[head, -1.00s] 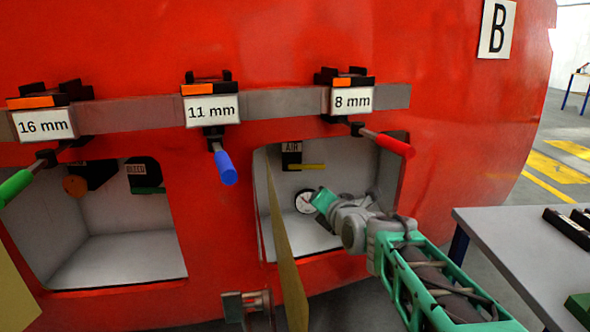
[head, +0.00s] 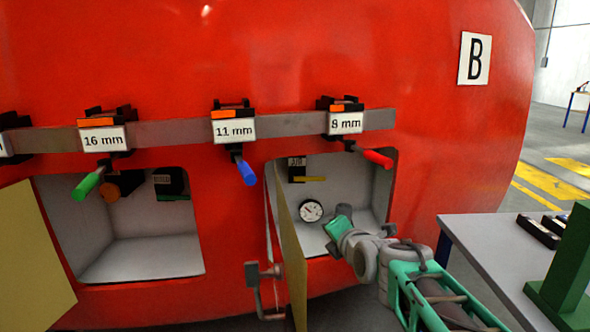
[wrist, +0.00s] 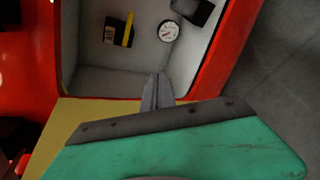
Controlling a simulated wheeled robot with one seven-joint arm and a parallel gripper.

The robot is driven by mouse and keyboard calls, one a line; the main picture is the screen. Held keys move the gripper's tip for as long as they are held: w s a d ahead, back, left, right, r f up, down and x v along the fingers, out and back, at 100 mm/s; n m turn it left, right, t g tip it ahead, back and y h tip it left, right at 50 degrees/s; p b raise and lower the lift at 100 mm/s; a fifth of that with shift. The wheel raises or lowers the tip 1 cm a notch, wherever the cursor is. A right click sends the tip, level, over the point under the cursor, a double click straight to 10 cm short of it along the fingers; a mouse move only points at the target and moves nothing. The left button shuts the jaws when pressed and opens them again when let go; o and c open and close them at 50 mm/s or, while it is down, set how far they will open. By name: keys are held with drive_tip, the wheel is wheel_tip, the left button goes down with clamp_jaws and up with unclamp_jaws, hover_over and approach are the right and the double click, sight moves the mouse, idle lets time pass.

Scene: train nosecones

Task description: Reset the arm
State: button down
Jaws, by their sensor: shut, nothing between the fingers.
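My arm reaches in from the lower right in the head view, with my gripper (head: 338,226) in front of the right-hand open compartment (head: 345,235) of the red nosecone (head: 300,60). In the wrist view my gripper (wrist: 158,76) has its fingers together with nothing between them. The gauge (wrist: 168,31) and the yellow handle (wrist: 129,29) also show in the wrist view. The fingers appear apart from both.
An open yellowish door (head: 292,260) stands left of my gripper. Tools with red (head: 377,159), blue (head: 247,172) and green (head: 87,186) handles hang on the rail above. A grey table (head: 490,250) with a green block (head: 567,265) stands at the right.

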drive_tip(key=s+d+r+m+g+h+p, duration=0.1)
drive_tip(key=s+d+r+m+g+p, duration=0.1)
drive_tip(key=s+m+p, duration=0.6)
drive_tip(key=s+d+r+m+g+h+p, duration=0.1)
drive_tip(key=s+d+r+m+g+p, duration=0.1)
drive_tip(key=s+m+g+p, duration=0.3)
drive_tip(key=s+d+r+m+g+h+p, duration=0.1)
drive_tip(key=s+d+r+m+g+p, duration=0.1)
drive_tip(key=s+m+p, duration=0.9)
drive_tip(key=s+r+m+g, duration=0.1)
drive_tip(key=s+r+m, duration=0.1)
drive_tip(key=s, duration=0.4)
drive_tip(key=shift+s+m, duration=0.2)
drive_tip(key=shift+m, duration=0.1)
